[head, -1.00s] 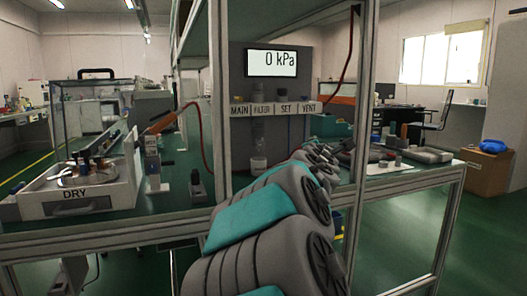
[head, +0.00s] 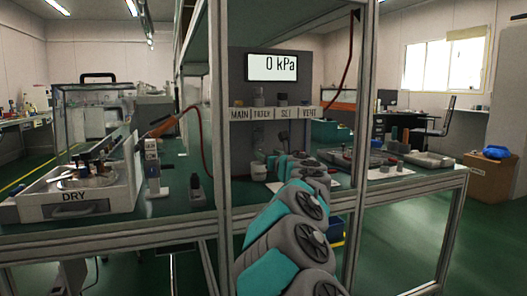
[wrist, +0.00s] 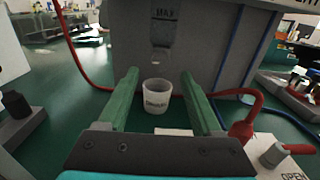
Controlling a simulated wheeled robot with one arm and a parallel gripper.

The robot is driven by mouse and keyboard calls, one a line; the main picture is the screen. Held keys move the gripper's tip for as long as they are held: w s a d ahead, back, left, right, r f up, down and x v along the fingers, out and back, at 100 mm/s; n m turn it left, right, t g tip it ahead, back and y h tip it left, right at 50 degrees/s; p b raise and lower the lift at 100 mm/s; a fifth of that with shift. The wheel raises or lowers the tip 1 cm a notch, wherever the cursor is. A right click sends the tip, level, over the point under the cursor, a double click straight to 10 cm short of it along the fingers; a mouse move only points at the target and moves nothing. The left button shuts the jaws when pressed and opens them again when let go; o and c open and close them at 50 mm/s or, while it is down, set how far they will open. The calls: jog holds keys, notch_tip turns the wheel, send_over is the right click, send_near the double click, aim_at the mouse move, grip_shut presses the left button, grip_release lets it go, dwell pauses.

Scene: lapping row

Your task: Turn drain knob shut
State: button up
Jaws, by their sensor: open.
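My gripper (wrist: 159,76) is open and empty in the wrist view, its two green fingers pointing at the grey panel's foot. A small white cup (wrist: 157,97) with unreadable lettering stands between and beyond the fingertips. Above it is a grey vessel (wrist: 165,30) marked MAX with a darker lower end (wrist: 160,56); I cannot tell whether this is the drain knob. A grey knob (wrist: 274,154) sits at the lower right on a white plate (wrist: 290,172) marked OPEN, right of my gripper. In the head view my arm hides most of my gripper.
The panel's display (head: 272,67) reads 0 kPa above a shelf (head: 275,113) labelled MAIN, FILTER, SET and VENT. A red hose (wrist: 250,112) runs close to the right finger. A frame post (head: 217,130) stands left of my arm.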

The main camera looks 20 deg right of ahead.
aim_at(262, 150)
jog(key=shift+w+p, duration=0.5)
jog(key=shift+w, duration=1.95)
grip_shut()
